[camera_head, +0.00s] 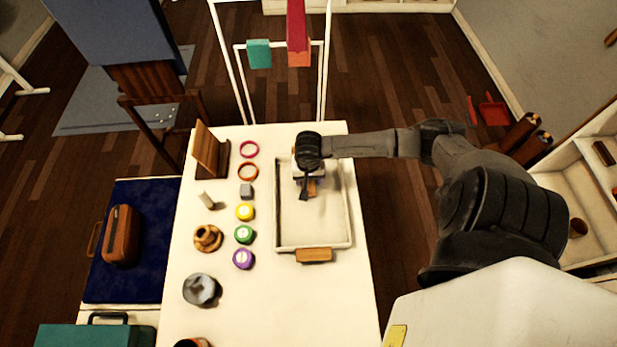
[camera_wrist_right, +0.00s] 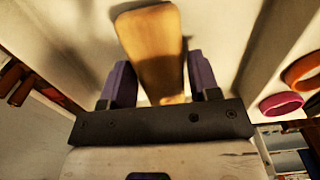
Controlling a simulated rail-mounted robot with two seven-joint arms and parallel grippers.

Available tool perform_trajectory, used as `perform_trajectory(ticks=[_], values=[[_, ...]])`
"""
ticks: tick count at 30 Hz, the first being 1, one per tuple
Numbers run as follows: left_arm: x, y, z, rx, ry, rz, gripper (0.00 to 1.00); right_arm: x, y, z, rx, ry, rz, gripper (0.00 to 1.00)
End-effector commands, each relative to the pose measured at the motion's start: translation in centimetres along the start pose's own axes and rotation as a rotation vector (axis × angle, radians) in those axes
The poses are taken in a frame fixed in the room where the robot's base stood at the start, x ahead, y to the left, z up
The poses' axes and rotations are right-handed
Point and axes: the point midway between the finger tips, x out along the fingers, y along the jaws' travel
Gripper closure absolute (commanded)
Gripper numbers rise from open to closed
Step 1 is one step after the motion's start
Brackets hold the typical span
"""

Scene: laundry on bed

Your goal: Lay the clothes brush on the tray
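The clothes brush (camera_wrist_right: 155,45), a tan wooden piece, lies between the two fingers of my right gripper (camera_wrist_right: 160,80) in the right wrist view. The fingers appear to close on its sides, and it casts a shadow on the pale surface below. The brush shows there only as a small brown patch, mostly hidden by the gripper. My left gripper is not in view.
A wooden stand (camera_head: 210,155) is at the far left. The tray's near half is clear.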

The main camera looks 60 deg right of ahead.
Motion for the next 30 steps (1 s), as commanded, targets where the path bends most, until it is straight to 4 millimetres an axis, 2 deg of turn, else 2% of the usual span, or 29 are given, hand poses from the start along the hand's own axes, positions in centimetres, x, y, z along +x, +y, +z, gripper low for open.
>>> perform_trajectory(ticks=[1,5,11,16,30], values=[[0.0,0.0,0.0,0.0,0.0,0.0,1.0,0.0,0.0,0.0,0.0,0.0,0.0,0.39],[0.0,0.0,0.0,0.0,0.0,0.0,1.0,0.0,0.0,0.0,0.0,0.0,0.0,0.28],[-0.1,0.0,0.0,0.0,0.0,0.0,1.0,0.0,0.0,0.0,0.0,0.0,0.0,0.28],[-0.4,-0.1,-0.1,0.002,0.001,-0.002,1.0,-0.9,0.0,-0.1,-0.001,0.002,-0.001,0.28],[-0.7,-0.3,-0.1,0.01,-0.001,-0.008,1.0,-9.2,0.0,-0.1,-0.002,0.004,0.0,0.28]])
